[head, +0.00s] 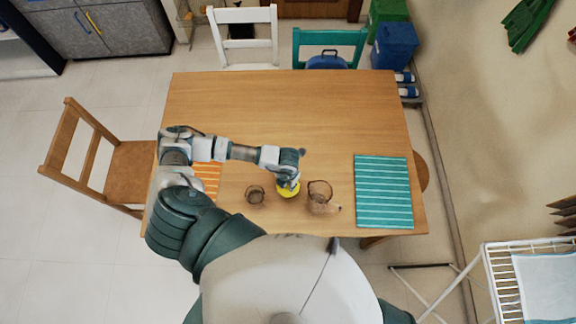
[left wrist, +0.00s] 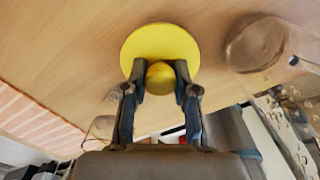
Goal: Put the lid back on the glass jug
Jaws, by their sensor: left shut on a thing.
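A yellow round lid with a ball knob (left wrist: 160,38) is held by my left gripper (left wrist: 161,84), whose two fingers are shut on the knob in the left wrist view. In the head view the lid (head: 289,193) shows partly beneath the gripper (head: 288,183). The clear brownish glass jug (head: 320,194) stands on the table just right of the lid, with its open top uncovered. It also shows at the right edge of the left wrist view (left wrist: 256,45). The lid is beside the jug, apart from it; its height above the table is hard to tell. My right gripper is not in view.
A small glass (head: 255,195) stands left of the lid on the wooden table (head: 290,110). A teal striped mat (head: 384,191) lies to the right, an orange striped mat (head: 208,178) to the left, partly behind my arm. The far half of the table is clear.

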